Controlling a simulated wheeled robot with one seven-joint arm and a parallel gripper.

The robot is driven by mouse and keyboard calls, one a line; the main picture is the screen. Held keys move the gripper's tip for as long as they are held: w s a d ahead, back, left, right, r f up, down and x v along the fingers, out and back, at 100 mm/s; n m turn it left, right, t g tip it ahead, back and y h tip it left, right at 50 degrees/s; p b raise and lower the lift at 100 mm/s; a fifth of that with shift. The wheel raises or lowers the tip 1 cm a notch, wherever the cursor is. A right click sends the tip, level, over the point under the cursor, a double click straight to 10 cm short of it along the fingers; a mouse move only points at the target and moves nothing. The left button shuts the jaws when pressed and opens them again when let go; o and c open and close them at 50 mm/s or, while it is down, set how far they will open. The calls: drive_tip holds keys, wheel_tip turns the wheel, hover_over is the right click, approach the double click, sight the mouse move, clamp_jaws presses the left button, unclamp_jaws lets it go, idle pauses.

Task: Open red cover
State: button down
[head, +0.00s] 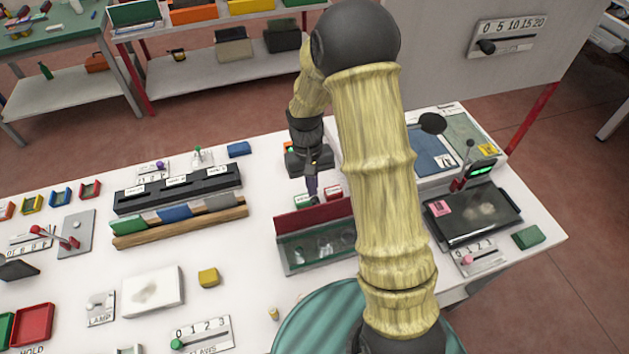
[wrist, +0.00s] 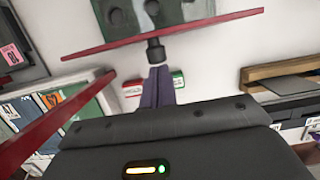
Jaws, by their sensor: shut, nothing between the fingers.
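The red cover (head: 313,216) stands about upright along the back edge of a dark green tray (head: 296,256). In the wrist view the red cover (wrist: 100,48) shows nearly edge-on as a thin bar. A dark knob (wrist: 155,52) sticks out from its side facing my gripper. My gripper (head: 312,196) is behind the cover, its purple fingers shut and empty. In the wrist view my gripper (wrist: 158,72) has its fingertips close to the knob; I cannot tell whether they touch. My arm hides the cover's right end in the head view.
Green and red labels (head: 332,192) lie behind the cover. A black rack (head: 178,190) stands to the left, a dark screen-like plate (head: 472,214) to the right. A red slanted bar (wrist: 60,112) crosses the wrist view's left. White table is clear in front of the tray's left.

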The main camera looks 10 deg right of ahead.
drive_tip(key=w+v, duration=0.2)
drive_tip(key=v, duration=0.9)
drive_tip(key=shift+a+f+b, duration=0.15)
drive_tip(key=shift+b, duration=0.2)
drive_tip(key=shift+a, duration=0.15)
idle(0.3)
drive_tip(key=s+d+t, duration=0.2)
drive_tip(key=s, duration=0.6)
drive_tip(key=s+d+m+t, duration=0.1)
drive_tip(key=s+d+t, duration=0.1)
drive_tip(key=s, duration=0.6)
drive_tip(key=shift+d+t, duration=0.2)
drive_tip(key=shift+t, duration=0.4)
